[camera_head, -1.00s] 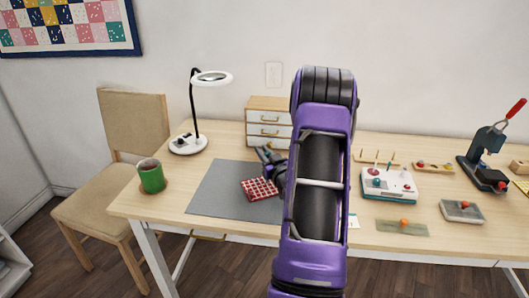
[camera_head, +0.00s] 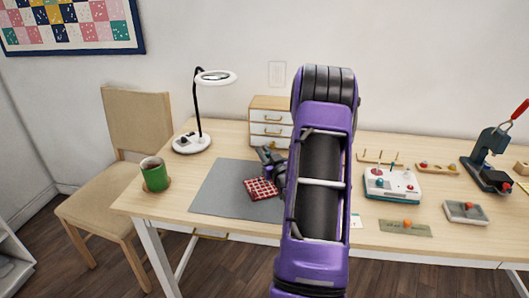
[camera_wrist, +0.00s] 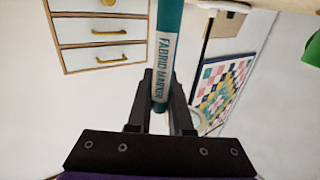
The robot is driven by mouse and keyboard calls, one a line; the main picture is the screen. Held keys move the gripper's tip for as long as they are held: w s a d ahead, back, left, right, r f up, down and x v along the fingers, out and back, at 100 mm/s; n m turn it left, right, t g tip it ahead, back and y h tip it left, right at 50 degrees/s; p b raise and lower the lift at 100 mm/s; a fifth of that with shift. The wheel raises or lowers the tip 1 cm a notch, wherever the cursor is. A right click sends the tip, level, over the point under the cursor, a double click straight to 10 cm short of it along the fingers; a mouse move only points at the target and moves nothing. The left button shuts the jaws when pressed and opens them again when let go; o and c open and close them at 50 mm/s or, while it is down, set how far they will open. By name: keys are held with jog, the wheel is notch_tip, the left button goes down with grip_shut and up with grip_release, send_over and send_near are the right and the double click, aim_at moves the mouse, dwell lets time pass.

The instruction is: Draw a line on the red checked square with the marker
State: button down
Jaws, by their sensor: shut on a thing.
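The red checked square (camera_head: 261,189) lies flat on the grey mat (camera_head: 215,197) on the table. My gripper (camera_head: 275,172) is just above and behind the square, partly hidden by my purple arm. In the wrist view my gripper (camera_wrist: 160,105) is shut on a teal marker (camera_wrist: 166,55) with a white label reading "FABRIC MARKER". The marker's writing end is out of the wrist view. I cannot tell whether it touches the square. No line is clear on the square at this size.
A green mug (camera_head: 154,175) stands left of the mat. A magnifier lamp (camera_head: 193,143) and a small drawer cabinet (camera_head: 270,122) stand behind it. To the right are a white control box (camera_head: 391,185), a press (camera_head: 488,160) and several small boards. My arm hides the table's middle.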

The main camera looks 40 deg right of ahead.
jog(key=shift+w+a, duration=0.25)
jog(key=shift+a, duration=0.55)
jog(key=shift+w+a, duration=0.3)
jog(key=shift+a, duration=0.45)
jog(key=shift+w+a, duration=0.25)
jog(key=shift+a, duration=0.55)
dwell(2.2)
jog(key=shift+r, duration=0.25)
dwell(0.9)
jog(key=shift+r+p, duration=0.9)
jog(key=shift+r, duration=1.35)
